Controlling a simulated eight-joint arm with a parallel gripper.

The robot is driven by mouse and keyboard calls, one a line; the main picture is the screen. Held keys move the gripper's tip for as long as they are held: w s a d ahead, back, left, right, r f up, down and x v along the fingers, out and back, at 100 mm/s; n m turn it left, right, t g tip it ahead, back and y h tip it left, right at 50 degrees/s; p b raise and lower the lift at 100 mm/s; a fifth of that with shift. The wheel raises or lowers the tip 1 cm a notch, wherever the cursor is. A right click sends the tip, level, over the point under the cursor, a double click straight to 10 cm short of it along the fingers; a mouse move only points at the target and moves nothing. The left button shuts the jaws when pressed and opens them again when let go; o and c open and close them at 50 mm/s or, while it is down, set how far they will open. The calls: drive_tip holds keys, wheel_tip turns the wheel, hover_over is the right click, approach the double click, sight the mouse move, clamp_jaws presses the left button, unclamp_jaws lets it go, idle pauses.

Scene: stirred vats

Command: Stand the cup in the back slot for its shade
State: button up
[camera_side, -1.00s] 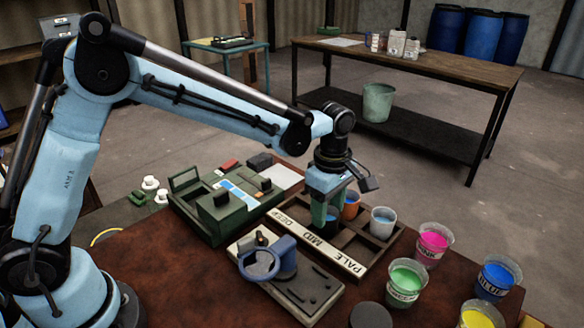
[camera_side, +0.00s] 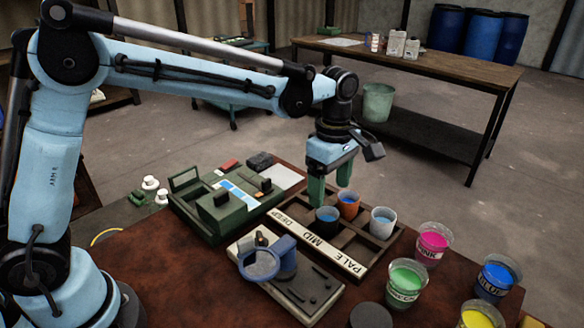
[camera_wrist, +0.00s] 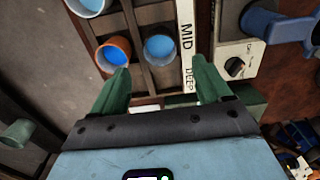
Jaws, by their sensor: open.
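A wooden rack (camera_side: 329,251) carries a front strip reading DEEP, MID and PALE; it also shows in the wrist view (camera_wrist: 186,72). A dark cup of blue paint (camera_side: 326,220) stands in the front row behind MID, also in the wrist view (camera_wrist: 160,49). An orange cup of blue paint (camera_side: 348,209) stands behind it, also in the wrist view (camera_wrist: 103,58). A white cup of paler blue (camera_side: 383,226) is in the back row at the PALE end, partly cut off in the wrist view (camera_wrist: 92,8). My gripper (camera_side: 330,194) is open and empty just above the dark cup.
A grey device with a blue ring holder (camera_side: 262,264) stands in front of the rack. A green machine (camera_side: 222,210) is at its left. Pink (camera_side: 433,243), green (camera_side: 406,283), blue (camera_side: 497,278) and yellow (camera_side: 481,318) paint tubs stand at the right. The DEEP slots look empty.

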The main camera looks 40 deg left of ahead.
wheel_tip(320, 180, up, 6)
drive_tip(key=s+a+r+m+t, duration=0.2)
drive_tip(key=s+a+m+t, duration=0.2)
drive_tip(key=s+a+m, duration=0.4)
drive_tip(key=s+a+f+m+t, duration=0.3)
drive_tip(key=s+m, duration=0.4)
drive_tip(key=m, duration=0.3)
wheel_tip(320, 180, down, 2)
drive_tip(key=shift+a+f, duration=0.1)
drive_tip(key=shift+a, duration=0.4)
